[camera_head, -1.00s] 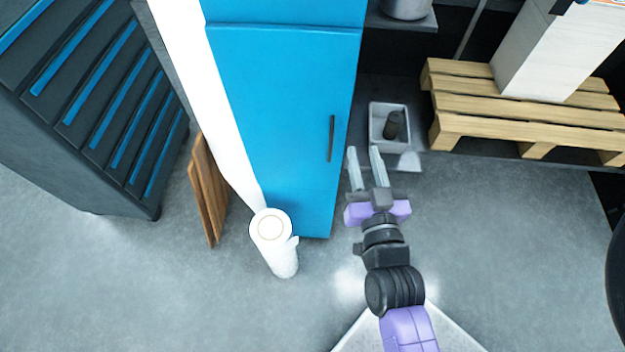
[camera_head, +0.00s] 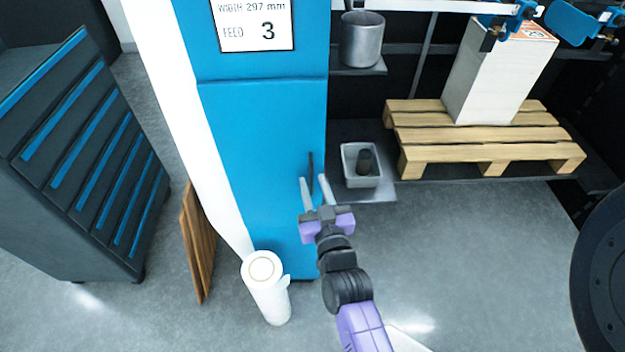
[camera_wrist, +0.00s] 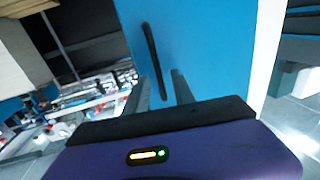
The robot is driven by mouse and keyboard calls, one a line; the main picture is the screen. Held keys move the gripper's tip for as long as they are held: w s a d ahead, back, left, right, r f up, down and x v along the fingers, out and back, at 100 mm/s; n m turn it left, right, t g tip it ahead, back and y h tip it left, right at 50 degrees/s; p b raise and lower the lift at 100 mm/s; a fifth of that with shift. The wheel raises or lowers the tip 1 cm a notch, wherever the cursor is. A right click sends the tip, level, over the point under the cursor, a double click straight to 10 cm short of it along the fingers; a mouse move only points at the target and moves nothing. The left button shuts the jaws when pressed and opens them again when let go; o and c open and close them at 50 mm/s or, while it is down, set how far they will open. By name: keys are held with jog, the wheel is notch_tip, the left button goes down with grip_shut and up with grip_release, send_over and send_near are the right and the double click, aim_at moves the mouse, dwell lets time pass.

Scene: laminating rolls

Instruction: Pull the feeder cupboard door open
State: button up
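The blue feeder cupboard door (camera_head: 255,150) is shut, with a dark vertical bar handle (camera_head: 310,172) near its right edge. The door (camera_wrist: 205,40) and handle (camera_wrist: 154,58) also show in the wrist view. In the head view the fingertips overlap the lower part of the handle. In the wrist view the handle's lower end lies between the fingers (camera_wrist: 160,90). I cannot tell whether they touch it.
A white roll (camera_head: 267,285) stands on the floor left of my arm. Brown boards (camera_head: 198,243) lean beside a dark drawer cabinet (camera_head: 85,165). A grey bin (camera_head: 361,182) and a wooden pallet (camera_head: 485,150) are right of the cupboard.

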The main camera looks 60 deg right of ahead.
jog(key=shift+w+d, duration=0.45)
jog(key=shift+w, duration=0.05)
grip_shut()
dwell(1.2)
